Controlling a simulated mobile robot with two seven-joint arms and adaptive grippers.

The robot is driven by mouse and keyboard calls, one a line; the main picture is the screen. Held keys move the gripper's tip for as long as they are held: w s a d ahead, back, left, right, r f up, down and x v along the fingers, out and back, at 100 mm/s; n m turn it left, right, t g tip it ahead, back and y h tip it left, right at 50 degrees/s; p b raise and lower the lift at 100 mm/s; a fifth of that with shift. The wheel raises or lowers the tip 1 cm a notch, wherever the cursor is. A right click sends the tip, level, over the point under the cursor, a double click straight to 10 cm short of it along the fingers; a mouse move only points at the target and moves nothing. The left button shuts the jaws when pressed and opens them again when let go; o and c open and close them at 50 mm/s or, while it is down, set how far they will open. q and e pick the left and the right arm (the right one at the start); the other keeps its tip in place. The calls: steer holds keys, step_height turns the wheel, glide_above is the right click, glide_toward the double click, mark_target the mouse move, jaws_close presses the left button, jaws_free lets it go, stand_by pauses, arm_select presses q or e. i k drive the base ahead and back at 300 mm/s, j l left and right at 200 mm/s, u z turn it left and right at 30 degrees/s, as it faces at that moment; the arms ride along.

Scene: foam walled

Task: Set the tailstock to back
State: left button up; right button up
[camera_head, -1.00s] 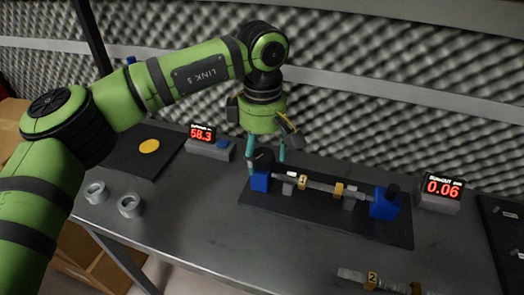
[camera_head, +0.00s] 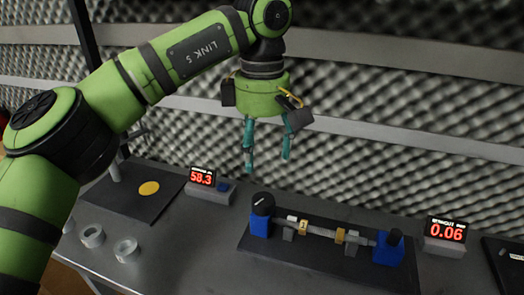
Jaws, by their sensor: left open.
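A fixture on a dark base plate (camera_head: 322,262) stands on the table. It has a blue block (camera_head: 260,228) with a black knob (camera_head: 263,204) at its left end; the knob has a small white mark on top. A second blue block (camera_head: 388,250) with a black top stands at its right end. I cannot tell for certain which block is the tailstock. A grey shaft (camera_head: 322,232) with yellow collars lies between them. My left gripper (camera_head: 267,163) is open and empty, its teal fingers pointing down above the left block, clear of the knob. My right gripper does not show.
A display reading 58.3 (camera_head: 202,177) stands left of the fixture, and one reading 0.06 (camera_head: 446,232) at the right. A dark mat with a yellow disc (camera_head: 149,188) and two metal rings (camera_head: 92,236) lie left. A foam wall is behind.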

mark_target(388, 249)
steer(key=k, duration=1.5)
